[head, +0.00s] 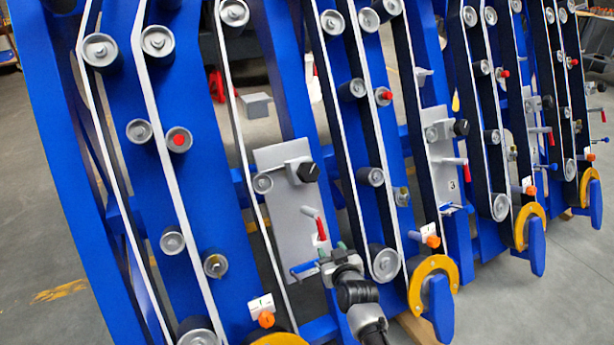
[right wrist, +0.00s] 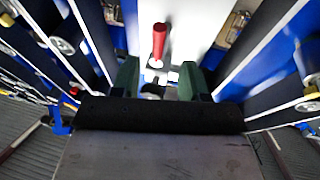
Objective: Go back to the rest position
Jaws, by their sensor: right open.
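My right gripper (head: 332,250) is in front of the lower part of a grey plate (head: 282,215) on the blue chassis, at the lower middle of the head view. In the right wrist view its two green fingers (right wrist: 160,80) stand apart, with nothing held between them. A red handle (head: 321,228) is just above the fingertips in the head view. A red handle (right wrist: 159,40) also shows beyond the gap between the fingers in the right wrist view. My left gripper is not in view.
The blue chassis (head: 45,100) fills most of the head view, with several belts and rollers. A black knob (head: 308,172) and a blue lever (head: 304,268) stick out near the right gripper. A yellow-rimmed wheel guard (head: 433,268) is to its right. Grey floor (head: 530,310) is clear at the lower right.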

